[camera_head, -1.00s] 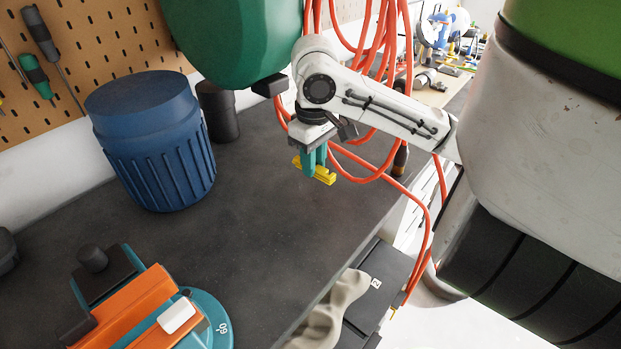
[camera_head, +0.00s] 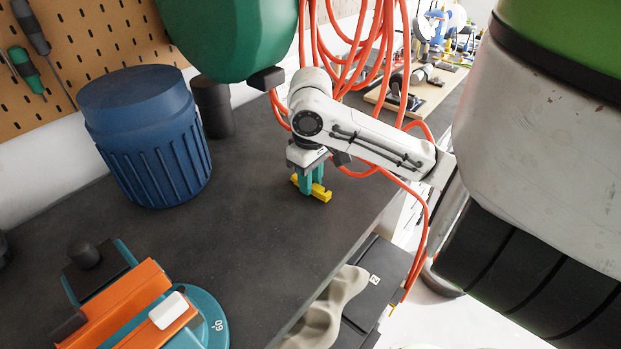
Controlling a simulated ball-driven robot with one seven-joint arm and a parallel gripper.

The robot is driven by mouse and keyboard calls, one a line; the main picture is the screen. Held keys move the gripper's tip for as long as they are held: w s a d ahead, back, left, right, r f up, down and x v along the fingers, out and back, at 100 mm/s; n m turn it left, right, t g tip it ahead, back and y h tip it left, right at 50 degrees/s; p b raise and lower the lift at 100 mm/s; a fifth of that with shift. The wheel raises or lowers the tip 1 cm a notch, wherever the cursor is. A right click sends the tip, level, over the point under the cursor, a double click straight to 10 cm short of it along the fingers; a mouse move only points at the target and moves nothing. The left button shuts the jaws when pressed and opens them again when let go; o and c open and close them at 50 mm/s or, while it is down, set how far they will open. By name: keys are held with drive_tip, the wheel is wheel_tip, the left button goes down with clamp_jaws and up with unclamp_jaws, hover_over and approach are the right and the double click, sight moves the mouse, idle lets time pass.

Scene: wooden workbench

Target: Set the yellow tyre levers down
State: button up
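The yellow tyre levers (camera_head: 323,194) are between the teal fingers of my gripper (camera_head: 312,186), with yellow showing on both sides. My gripper points down and is shut on them. They are at or just above the dark grey bench top (camera_head: 240,220); I cannot tell whether they touch it. My white arm reaches in from the right and hides part of the bench behind it.
A blue ribbed canister (camera_head: 150,150) and a dark cylinder (camera_head: 213,108) stand at the left. An orange and teal tool (camera_head: 140,305) lies at the front left. Orange cables (camera_head: 365,50) hang behind my arm. Bare bench lies left of my gripper.

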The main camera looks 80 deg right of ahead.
drive_tip(key=o, duration=0.4)
drive_tip(key=shift+r, duration=0.15)
